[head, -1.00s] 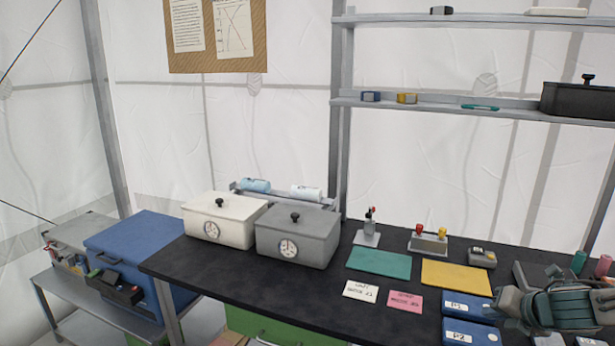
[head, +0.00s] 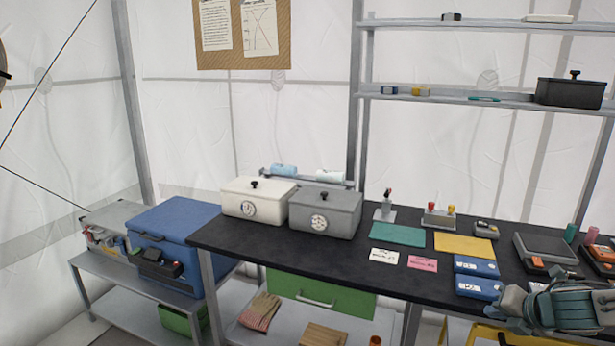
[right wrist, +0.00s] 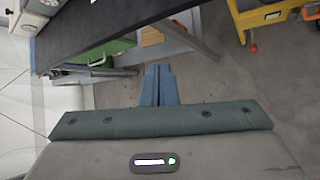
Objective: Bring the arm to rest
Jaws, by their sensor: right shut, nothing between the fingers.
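My right gripper (right wrist: 158,84) shows in the right wrist view with its two blue-grey fingers together and nothing between them. It is over open grey floor, in front of the dark table's edge. In the head view my right arm is folded at the lower right, in front of the table (head: 240,238); its fingertips are hard to make out there. My left gripper is not in view.
On the table stand a white box (head: 258,203), a grey box (head: 325,215), a teal mat (head: 398,235), a yellow mat (head: 466,248) and blue cases (head: 476,266). A blue cooler (head: 175,230) stands left. Floor beneath my gripper looks clear.

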